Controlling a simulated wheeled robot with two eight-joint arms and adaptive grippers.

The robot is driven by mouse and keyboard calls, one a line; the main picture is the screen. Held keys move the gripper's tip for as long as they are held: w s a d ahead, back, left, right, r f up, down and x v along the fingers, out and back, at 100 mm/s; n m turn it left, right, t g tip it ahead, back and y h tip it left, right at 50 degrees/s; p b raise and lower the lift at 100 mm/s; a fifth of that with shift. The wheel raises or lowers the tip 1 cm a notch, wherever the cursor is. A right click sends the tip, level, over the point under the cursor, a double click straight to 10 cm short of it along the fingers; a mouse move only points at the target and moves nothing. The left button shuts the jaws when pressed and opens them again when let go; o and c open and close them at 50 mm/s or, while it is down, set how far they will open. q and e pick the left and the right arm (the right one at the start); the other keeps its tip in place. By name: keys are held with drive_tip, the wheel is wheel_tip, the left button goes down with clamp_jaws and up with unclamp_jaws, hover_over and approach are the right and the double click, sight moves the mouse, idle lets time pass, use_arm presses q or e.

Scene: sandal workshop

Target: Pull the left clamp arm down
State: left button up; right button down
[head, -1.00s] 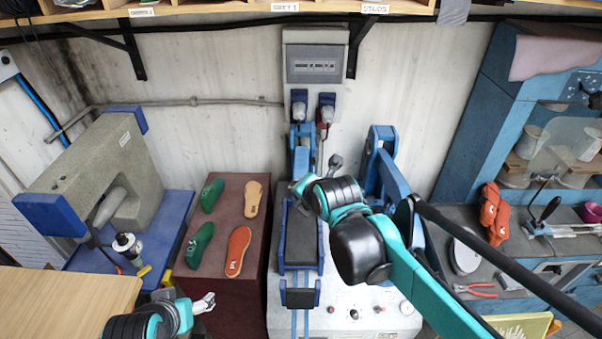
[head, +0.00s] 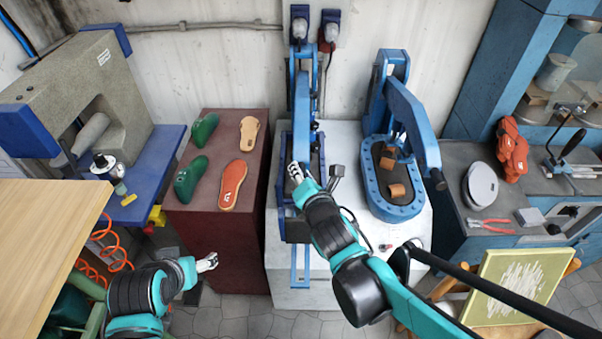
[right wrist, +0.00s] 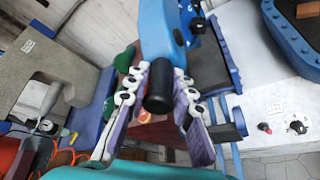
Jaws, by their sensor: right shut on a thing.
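The left clamp arm (head: 303,100) is a blue bar on the left press, running from its rear post towards me. Its black handle (right wrist: 160,88) shows in the right wrist view, at the end of the blue arm (right wrist: 158,30). My right gripper (head: 296,171) is at the arm's front end, over the dark press bed. In the right wrist view its pale-tipped fingers (right wrist: 160,105) lie on either side of the handle, shut on it. My left gripper (head: 207,263) is empty in front of the maroon stand; its finger opening is too small to judge.
The right press's blue clamp arm (head: 413,120) slants above its oval bed (head: 378,200), which holds brown pieces. Green lasts and soles lie on the maroon stand (head: 225,150). A wooden tabletop (head: 45,220) is at left. A framed board (head: 515,285) is at lower right.

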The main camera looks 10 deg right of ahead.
drive_tip(key=shift+s+f, duration=0.25)
drive_tip(key=shift+f, duration=0.25)
drive_tip(key=c, duration=1.3)
unclamp_jaws()
drive_tip(key=shift+w+f, duration=0.1)
drive_tip(key=shift+w, duration=0.05)
drive_tip(key=shift+r, duration=0.2)
drive_tip(key=shift+s+r, duration=0.1)
drive_tip(key=shift+s, duration=0.25)
drive_tip(key=v, duration=1.1)
drive_tip(key=shift+s, duration=0.15)
drive_tip(key=shift+d, duration=0.1)
